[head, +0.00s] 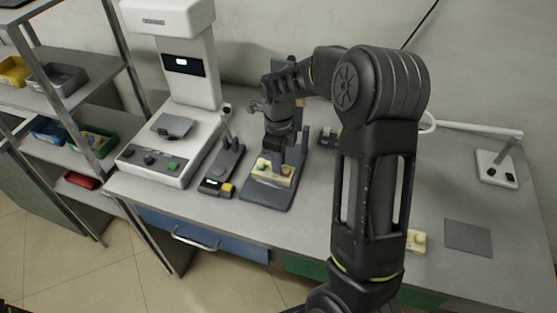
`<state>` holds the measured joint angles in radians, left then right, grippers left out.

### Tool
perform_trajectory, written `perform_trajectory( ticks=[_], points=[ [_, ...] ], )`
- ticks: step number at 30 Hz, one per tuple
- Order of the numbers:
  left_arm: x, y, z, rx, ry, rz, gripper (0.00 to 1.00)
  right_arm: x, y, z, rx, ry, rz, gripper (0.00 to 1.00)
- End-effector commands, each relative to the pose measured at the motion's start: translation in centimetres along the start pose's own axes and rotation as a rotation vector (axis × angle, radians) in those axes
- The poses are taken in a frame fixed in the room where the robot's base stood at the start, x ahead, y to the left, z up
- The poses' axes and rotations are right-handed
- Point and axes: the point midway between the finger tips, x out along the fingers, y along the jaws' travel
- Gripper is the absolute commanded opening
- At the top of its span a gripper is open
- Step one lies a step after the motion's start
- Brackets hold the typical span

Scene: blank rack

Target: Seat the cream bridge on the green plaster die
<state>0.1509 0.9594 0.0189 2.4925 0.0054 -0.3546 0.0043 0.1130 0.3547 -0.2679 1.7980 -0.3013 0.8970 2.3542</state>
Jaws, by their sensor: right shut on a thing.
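My right gripper (279,152) reaches over the bench and points down just above a cream block (268,176) on a dark stand. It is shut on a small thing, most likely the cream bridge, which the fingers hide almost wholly. The cream block sits on the stand's flat base (262,199). I cannot make out a green die on it at this size, nor whether the held thing touches the block. Another cream piece (417,241) lies on the bench at the right, partly behind my right arm. My left gripper is not in view.
A white machine (175,100) stands at the left of the bench, with a dark device (222,165) between it and the stand. A grey pad (468,237) and a white stand (497,170) are at the right. A shelf rack (62,100) with bins stands far left.

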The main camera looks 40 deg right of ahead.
Motion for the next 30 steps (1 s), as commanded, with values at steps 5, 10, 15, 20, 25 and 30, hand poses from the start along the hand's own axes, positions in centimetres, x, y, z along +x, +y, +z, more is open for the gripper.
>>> perform_trajectory(
  ticks=[5,10,15,20,25,30],
  points=[
    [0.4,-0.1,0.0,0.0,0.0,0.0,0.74,0.5,0.0,0.0,0.0,0.0,0.0,0.0],
    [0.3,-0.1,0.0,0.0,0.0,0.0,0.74,0.5,0.0,0.0,0.0,0.0,0.0,0.31],
    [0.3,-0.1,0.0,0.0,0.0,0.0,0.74,0.5,0.0,0.0,0.0,0.0,0.0,0.45],
    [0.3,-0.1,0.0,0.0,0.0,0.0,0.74,0.5,0.0,0.0,0.0,0.0,0.0,0.45],
    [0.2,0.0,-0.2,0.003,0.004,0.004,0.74,0.5,0.0,0.0,0.0,0.0,0.0,0.45],
    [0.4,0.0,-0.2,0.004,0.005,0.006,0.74,-1.2,-0.1,0.1,0.0,-0.003,-0.003,0.45]
  ],
)
